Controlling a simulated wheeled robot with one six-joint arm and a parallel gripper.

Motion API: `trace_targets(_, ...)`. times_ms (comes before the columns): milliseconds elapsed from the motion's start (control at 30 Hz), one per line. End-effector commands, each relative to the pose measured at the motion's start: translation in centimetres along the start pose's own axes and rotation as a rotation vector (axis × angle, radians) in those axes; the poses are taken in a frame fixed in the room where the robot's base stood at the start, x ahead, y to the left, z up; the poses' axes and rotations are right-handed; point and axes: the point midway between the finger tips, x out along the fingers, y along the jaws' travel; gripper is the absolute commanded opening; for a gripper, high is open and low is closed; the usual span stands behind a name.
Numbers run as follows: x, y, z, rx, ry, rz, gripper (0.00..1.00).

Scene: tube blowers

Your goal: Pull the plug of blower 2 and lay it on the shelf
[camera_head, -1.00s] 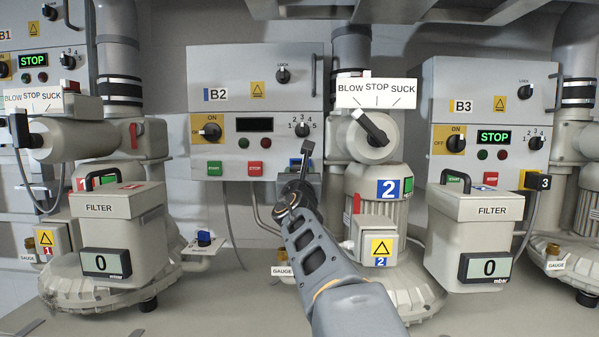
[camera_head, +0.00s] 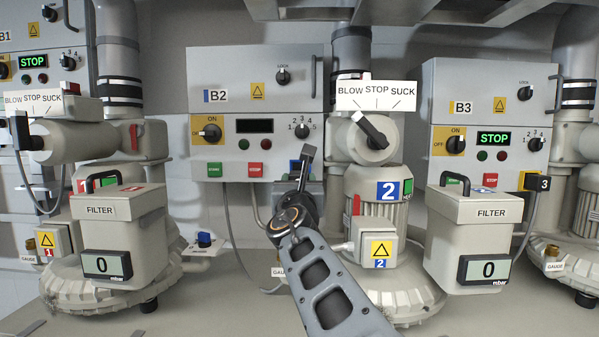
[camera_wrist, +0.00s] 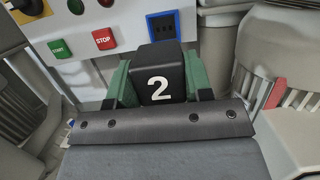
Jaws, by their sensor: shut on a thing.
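The black plug marked 2 (camera_wrist: 158,88) is held between the green-sided jaws of my gripper (camera_wrist: 158,95) in the wrist view. The blue socket (camera_wrist: 163,28) on the B2 box shows just beyond the plug, with dark holes visible in its face. The plug looks apart from it. In the head view my gripper (camera_head: 306,165) is in front of the lower right of the B2 box (camera_head: 258,75) and hides the plug. Part of the blue socket (camera_head: 295,166) shows beside it. The B2 display (camera_head: 254,126) is dark. I cannot tell which surface is the shelf.
Blower 2's motor (camera_head: 376,195) and terminal box (camera_head: 377,249) stand close right of my arm. Filter 1 (camera_head: 110,235) is at left and filter 3 (camera_head: 482,235) at right. A small white ledge with a blue fitting (camera_head: 204,240) is left of my arm.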

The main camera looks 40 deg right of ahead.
Motion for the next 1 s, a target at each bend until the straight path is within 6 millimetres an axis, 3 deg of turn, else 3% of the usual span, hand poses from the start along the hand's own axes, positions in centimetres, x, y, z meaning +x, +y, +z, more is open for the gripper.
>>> trace_targets(1000,-7.2,0.1,2.1,0.000,-0.003,0.002,0.12)
